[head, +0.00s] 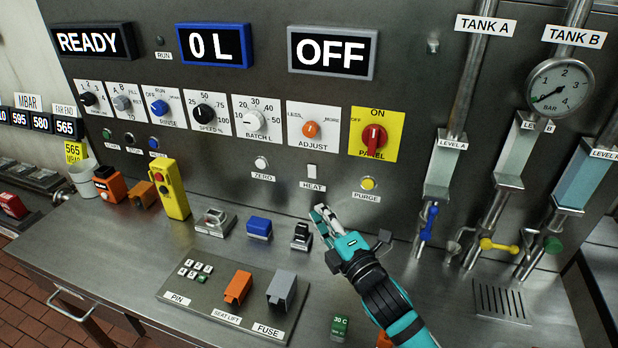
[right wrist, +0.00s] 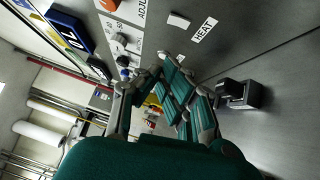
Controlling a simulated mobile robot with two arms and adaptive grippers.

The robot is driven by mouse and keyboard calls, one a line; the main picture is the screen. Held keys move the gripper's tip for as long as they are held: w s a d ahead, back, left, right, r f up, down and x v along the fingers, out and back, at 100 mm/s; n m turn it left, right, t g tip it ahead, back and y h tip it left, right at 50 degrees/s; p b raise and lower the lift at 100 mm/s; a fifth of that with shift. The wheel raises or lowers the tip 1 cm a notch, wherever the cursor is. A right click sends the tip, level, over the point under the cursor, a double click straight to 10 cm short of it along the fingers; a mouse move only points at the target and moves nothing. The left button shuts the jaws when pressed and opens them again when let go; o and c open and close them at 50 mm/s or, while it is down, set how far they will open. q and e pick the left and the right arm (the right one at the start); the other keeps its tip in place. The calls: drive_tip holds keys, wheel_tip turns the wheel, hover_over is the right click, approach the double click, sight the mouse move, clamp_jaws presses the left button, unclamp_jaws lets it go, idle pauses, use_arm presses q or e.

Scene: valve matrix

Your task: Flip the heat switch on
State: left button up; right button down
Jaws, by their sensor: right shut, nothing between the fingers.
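The heat switch (head: 312,171) is a small white rocker on the grey upright panel, just above its HEAT label (head: 312,186). The switch also shows near the top of the right wrist view (right wrist: 179,20), with its label beside it. I cannot tell which way the rocker is set. My right gripper (head: 320,210) is shut and empty, its fingertips below the HEAT label in the head view and apart from the switch. My left gripper is not in view.
The ZERO button (head: 261,162) is left of the switch and the yellow PURGE button (head: 368,183) is right. A red PANEL knob (head: 374,138) is above right. A black rocker (head: 301,233) stands on the counter near my gripper. A display (head: 331,52) reads OFF.

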sight(309, 176)
drive_tip(key=b+x, duration=0.1)
drive_tip(key=x, duration=0.3)
drive_tip(key=d+b+x, duration=0.1)
drive_tip(key=b+x, duration=0.1)
drive_tip(key=x, duration=0.2)
drive_tip(key=w+d+b+x, duration=0.1)
drive_tip(key=b+x, duration=0.1)
drive_tip(key=x, duration=0.2)
drive_tip(key=shift+w+d+r, duration=0.1)
drive_tip(key=shift+w+d, duration=0.05)
drive_tip(key=shift+d, duration=0.05)
drive_tip(key=shift+w+r+p, duration=0.25)
drive_tip(key=shift+r+p, duration=0.15)
drive_tip(key=shift+p, duration=0.45)
drive_tip(key=shift+f+g, duration=0.3)
